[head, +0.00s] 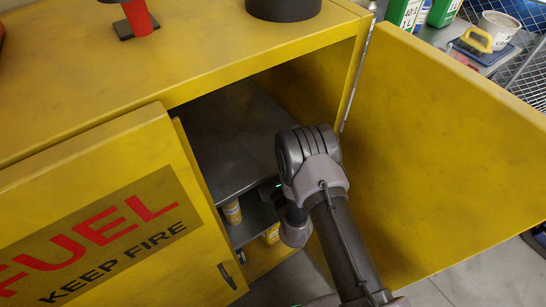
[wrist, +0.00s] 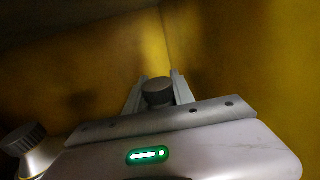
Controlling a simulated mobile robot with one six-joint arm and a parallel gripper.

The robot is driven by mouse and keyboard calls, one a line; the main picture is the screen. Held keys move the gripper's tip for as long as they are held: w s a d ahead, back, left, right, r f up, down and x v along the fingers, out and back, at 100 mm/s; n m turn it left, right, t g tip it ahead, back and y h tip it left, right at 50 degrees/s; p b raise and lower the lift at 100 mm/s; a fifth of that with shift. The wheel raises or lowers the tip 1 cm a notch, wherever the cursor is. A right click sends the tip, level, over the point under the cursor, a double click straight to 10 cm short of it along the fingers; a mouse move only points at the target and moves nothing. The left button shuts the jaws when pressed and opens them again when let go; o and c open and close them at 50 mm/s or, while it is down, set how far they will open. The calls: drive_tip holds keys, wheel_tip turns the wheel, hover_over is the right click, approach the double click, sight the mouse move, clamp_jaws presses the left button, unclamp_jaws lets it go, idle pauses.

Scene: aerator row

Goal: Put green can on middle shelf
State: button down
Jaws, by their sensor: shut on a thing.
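In the wrist view my gripper (wrist: 158,88) is shut on a can (wrist: 158,92), of which only the dark round cap shows between the fingers. Its body and colour are hidden, so I cannot confirm from the picture that it is the green can. In the head view my arm reaches into the open yellow cabinet (head: 95,65), and the fingers and held can are hidden there. A grey shelf (head: 232,135) shows inside the cabinet, with another shelf (head: 258,218) below it. I cannot tell whether the held can touches a shelf.
Yellow cans (head: 232,212) stand low inside the cabinet. A dark-capped can (wrist: 25,142) is at the left in the wrist view. The right door (head: 440,150) is wide open beside my arm; the left door (head: 100,215) covers the other side. Yellow walls lie beyond my gripper.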

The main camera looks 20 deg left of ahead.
drive_tip(key=shift+f, duration=0.15)
drive_tip(key=shift+s+a, duration=0.1)
drive_tip(key=shift+s, duration=0.05)
drive_tip(key=c, duration=1.1)
unclamp_jaws()
drive_tip(key=shift+o, duration=0.2)
drive_tip(key=p+v, duration=1.2)
drive_tip(key=p, duration=0.1)
